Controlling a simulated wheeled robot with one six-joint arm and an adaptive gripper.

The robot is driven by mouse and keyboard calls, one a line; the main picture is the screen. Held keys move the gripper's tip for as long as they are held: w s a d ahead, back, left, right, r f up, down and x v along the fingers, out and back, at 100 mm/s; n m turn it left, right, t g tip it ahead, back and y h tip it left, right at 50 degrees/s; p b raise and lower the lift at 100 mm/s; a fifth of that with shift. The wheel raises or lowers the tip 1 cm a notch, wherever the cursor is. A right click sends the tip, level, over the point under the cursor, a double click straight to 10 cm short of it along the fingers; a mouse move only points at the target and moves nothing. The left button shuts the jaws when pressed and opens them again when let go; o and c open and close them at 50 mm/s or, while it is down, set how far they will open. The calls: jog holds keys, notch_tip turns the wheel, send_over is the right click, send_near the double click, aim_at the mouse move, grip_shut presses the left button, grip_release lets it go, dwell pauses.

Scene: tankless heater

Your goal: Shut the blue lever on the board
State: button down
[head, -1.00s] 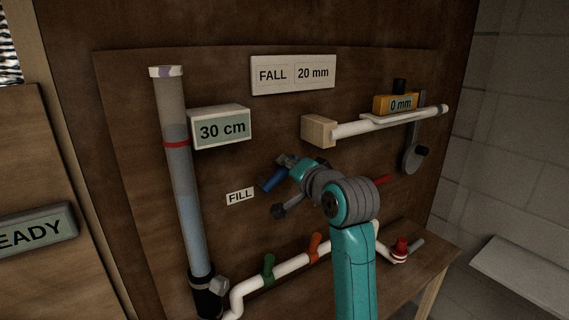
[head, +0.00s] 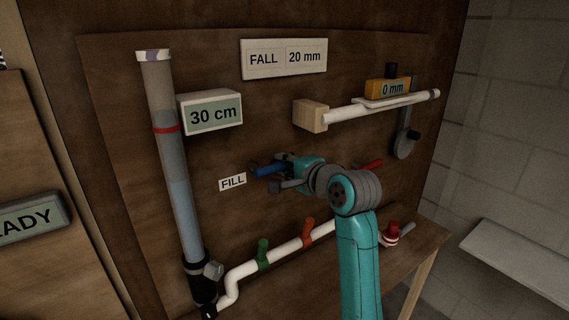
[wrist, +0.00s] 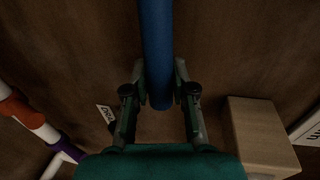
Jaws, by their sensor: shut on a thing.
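The blue lever (head: 269,170) is on the wooden board, just right of the FILL label (head: 232,182). In the head view it lies nearly level, its free end pointing left. My gripper (head: 281,177) is at the lever, shut on it. In the wrist view the blue lever (wrist: 156,45) runs down from the top edge between the two fingers of my gripper (wrist: 159,92), one on each side. The lever's pivot is hidden in the head view by my gripper and wrist.
A clear upright tube (head: 172,160) with a red band stands at the left. A white pipe below carries a green lever (head: 263,254) and an orange lever (head: 308,233). A wooden block (head: 310,115) with a white pipe is above my gripper. A red handle (head: 371,164) is right of my wrist.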

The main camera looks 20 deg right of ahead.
jog(key=shift+f, duration=0.1)
jog(key=c, duration=0.9)
grip_release()
jog(key=v, duration=1.2)
